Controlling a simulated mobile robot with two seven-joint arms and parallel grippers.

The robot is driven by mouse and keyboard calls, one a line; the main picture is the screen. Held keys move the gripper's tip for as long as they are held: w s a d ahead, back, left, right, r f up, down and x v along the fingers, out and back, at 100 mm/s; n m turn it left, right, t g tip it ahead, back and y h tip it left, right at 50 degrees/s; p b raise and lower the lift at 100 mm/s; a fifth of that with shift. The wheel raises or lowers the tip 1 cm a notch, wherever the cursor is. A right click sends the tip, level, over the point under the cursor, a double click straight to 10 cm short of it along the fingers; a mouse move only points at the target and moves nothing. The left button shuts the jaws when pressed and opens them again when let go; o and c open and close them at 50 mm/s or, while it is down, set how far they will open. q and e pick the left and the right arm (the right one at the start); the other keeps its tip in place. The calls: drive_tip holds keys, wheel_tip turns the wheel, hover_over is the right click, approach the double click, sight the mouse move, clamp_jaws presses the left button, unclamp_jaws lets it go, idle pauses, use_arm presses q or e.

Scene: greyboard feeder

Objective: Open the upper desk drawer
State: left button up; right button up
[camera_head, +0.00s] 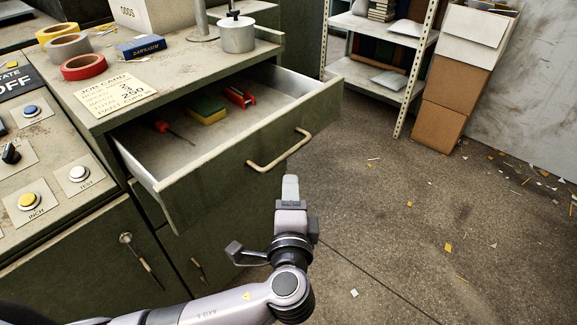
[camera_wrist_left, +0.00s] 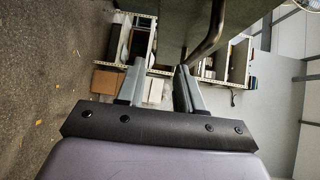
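The upper desk drawer (camera_head: 215,165) is green and stands pulled well out of the desk. Its pale bar handle (camera_head: 280,152) is on the front panel; it also shows in the left wrist view (camera_wrist_left: 210,38). My left gripper (camera_head: 290,182) is just below and in front of the handle, apart from it. In the left wrist view its two fingers (camera_wrist_left: 160,70) are spread with nothing between them, and the handle lies beyond and to the right. My right gripper is in neither view.
The drawer holds a screwdriver (camera_head: 172,131), a sponge (camera_head: 207,110) and a red tool (camera_head: 239,96). The desk top carries tape rolls (camera_head: 83,67), a job card (camera_head: 115,95) and a metal pot (camera_head: 236,34). Shelving (camera_head: 378,75) and boxes (camera_head: 452,85) stand behind. The floor at right is clear except scraps.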

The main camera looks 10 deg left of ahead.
sight(289, 151)
use_arm(q)
drive_tip(key=shift+t+y, duration=0.8)
drive_tip(key=shift+t, duration=0.1)
drive_tip(key=w+r, duration=0.1)
drive_tip(key=w, duration=0.1)
drive_tip(key=w+a+r, duration=0.1)
drive_tip(key=w, duration=0.1)
drive_tip(key=w+r, duration=0.2)
drive_tip(key=w, duration=0.1)
drive_tip(key=shift+a+b, duration=0.3)
drive_tip(key=shift+b, duration=0.05)
clamp_jaws()
